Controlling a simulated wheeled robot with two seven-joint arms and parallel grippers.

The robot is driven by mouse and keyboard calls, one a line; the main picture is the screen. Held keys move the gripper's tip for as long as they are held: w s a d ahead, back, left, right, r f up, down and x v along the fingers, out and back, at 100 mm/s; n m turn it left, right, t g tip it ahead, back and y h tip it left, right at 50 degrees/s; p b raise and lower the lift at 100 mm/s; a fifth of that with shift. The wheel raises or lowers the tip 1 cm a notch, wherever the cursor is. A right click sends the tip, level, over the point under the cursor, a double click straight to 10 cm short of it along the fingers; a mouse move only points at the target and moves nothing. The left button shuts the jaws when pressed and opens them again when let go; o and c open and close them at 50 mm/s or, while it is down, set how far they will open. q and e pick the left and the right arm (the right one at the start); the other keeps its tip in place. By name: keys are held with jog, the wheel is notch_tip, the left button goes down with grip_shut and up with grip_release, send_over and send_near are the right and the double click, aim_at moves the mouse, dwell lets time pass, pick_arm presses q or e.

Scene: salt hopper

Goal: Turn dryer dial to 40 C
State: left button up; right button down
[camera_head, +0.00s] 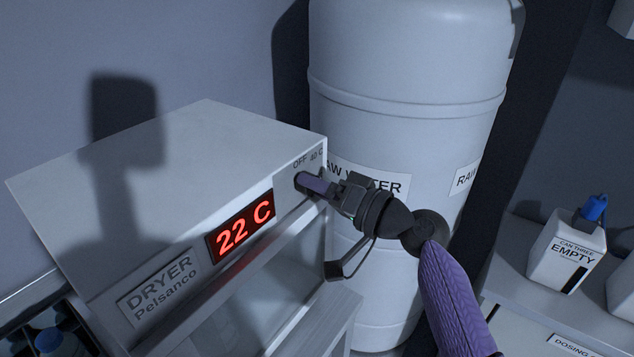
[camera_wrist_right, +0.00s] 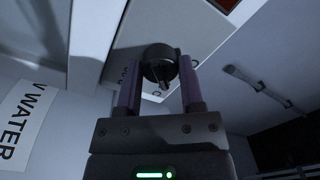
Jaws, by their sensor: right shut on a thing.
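The dryer (camera_head: 165,160) is a pale box at the left of the head view, labelled DRYER Pelsanco. Its red display (camera_head: 241,231) reads 22 C. The dial sits at the right end of its front face, below the marks OFF and 40 C. In the head view my right gripper (camera_head: 304,183) covers most of the dial. In the right wrist view the round dark dial (camera_wrist_right: 160,66) is between the two purple fingers, and the gripper is shut on it. Which mark the dial points to I cannot tell. My left gripper is not in view.
A large white raw water tank (camera_head: 410,110) stands right behind my right gripper. A white canister (camera_head: 566,252) marked CAN THREE EMPTY, with a blue cap, stands on a surface at the right. Dark-framed bottles (camera_head: 48,341) show at the lower left.

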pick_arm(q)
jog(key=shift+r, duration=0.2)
pick_arm(e)
jog(key=shift+m, duration=0.5)
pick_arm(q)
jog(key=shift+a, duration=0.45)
pick_arm(e)
jog(key=shift+c, duration=1.1)
grip_release()
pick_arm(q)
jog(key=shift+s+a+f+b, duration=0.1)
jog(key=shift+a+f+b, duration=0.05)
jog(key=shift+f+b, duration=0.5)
pick_arm(e)
jog(key=v, duration=0.9)
jog(key=shift+s+d, duration=0.25)
jog(key=shift+d, duration=0.1)
